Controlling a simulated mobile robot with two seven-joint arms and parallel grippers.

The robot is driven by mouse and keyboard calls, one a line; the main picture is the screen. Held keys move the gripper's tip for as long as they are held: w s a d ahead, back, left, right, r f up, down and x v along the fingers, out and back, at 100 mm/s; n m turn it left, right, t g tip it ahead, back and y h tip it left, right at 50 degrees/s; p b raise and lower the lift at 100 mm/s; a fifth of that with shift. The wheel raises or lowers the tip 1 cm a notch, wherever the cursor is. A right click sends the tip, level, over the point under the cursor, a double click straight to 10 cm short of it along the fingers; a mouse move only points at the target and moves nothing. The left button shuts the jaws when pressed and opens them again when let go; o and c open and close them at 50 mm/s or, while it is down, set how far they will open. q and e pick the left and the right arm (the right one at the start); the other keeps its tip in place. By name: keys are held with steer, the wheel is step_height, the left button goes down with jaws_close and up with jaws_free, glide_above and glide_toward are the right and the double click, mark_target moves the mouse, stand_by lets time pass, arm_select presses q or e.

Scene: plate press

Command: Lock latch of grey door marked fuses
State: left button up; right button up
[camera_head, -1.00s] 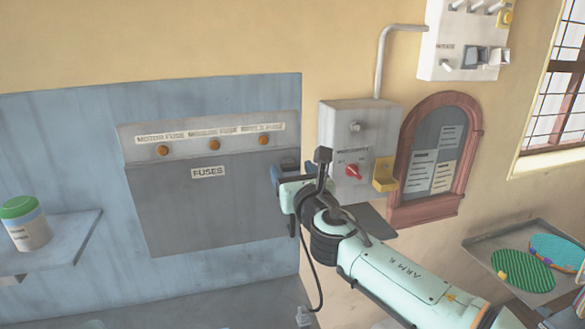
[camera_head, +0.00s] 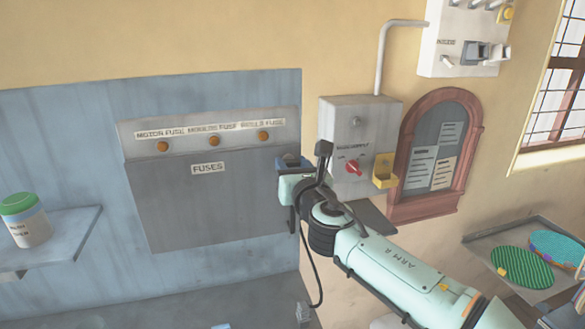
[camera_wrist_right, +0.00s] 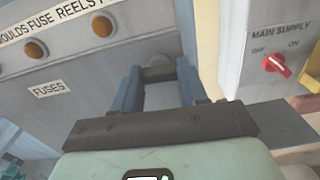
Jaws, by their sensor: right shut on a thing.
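The grey door marked FUSES (camera_head: 205,205) lies flat in the panel and looks closed; its label (camera_wrist_right: 50,90) also shows in the wrist view. My right gripper (camera_head: 290,160) is at the door's upper right edge. In the wrist view its two blue fingers (camera_wrist_right: 158,76) stand on either side of a small grey rounded latch (camera_wrist_right: 158,72) and are shut on it. The latch is mostly hidden by the gripper in the head view, so I cannot tell its exact angle. My left gripper is not in view.
Orange indicators (camera_head: 214,141) sit above the door. To the right are the main supply box with a red knob (camera_head: 354,167), a yellow holder (camera_head: 384,170) and an arched notice board (camera_head: 430,150). A shelf with a green-lidded jar (camera_head: 25,220) is at left.

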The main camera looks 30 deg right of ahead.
steer(key=m+b, duration=0.3)
steer(key=m, duration=0.2)
steer(key=shift+f+m, duration=0.1)
steer(key=shift+m, duration=0.2)
steer(key=m+b, duration=0.2)
steer(key=m, duration=0.3)
steer(key=shift+b, duration=0.4)
steer(key=shift+m+b, duration=0.45)
steer(key=shift+m, duration=0.65)
arm_select(q)
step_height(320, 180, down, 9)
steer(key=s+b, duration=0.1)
steer(key=b, duration=0.1)
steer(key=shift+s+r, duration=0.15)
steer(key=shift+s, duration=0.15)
arm_select(e)
steer(key=shift+m, duration=2.2)
steer(key=o, duration=1.1)
steer(key=shift+c, duration=0.2)
arm_select(q)
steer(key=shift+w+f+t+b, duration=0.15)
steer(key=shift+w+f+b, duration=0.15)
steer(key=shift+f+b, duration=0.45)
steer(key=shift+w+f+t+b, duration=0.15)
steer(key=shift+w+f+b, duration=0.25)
steer(key=shift+b, duration=0.45)
arm_select(e)
steer(key=v, duration=1.3)
steer(key=shift+s, duration=0.2)
